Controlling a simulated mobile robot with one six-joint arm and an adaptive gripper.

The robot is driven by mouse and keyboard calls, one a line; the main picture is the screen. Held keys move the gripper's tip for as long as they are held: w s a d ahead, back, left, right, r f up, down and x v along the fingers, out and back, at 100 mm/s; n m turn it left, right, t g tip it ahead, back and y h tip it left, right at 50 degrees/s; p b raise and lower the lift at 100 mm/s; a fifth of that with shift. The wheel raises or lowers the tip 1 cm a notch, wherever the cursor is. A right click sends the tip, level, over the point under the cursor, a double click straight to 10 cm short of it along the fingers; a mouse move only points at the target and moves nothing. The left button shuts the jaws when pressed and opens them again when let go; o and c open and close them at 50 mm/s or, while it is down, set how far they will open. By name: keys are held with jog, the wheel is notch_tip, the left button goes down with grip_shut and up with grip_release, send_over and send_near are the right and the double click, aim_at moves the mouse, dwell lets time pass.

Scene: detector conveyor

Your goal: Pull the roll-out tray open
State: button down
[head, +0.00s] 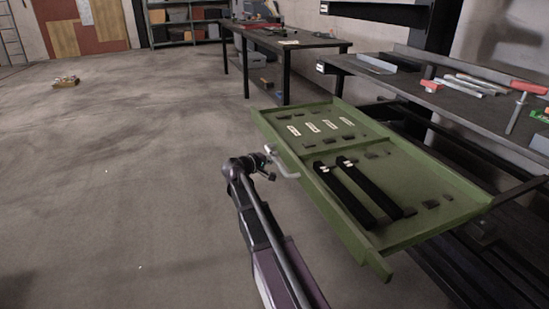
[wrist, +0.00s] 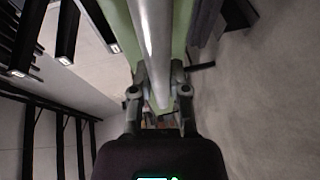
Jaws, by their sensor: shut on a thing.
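The green roll-out tray (head: 436,232) stands out from under the workbench on the right in the head view, its front edge toward my arm. It holds two long black bars and several small white-labelled pieces. A grey bar handle (head: 285,169) is fixed to its front edge. My gripper (head: 268,167) is at the handle. In the wrist view the handle (wrist: 150,45) runs between the fingers of my gripper (wrist: 158,80), which are shut on it. The green tray edge (wrist: 117,20) shows behind it. The exact finger contact is partly hidden.
The dark workbench (head: 400,84) at right carries red-handled clamps and metal bars. Another dark table (head: 290,43) stands at the back. A shelf (head: 178,30) with bins is against the far wall. A small yellowish object (head: 66,81) lies on the floor. The floor at left is mostly clear.

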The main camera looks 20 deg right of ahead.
jog(key=shift+d, duration=0.15)
jog(key=c, duration=0.6)
grip_release()
jog(key=shift+d, duration=0.1)
jog(key=shift+s+r, duration=0.1)
jog(key=shift+s, duration=0.05)
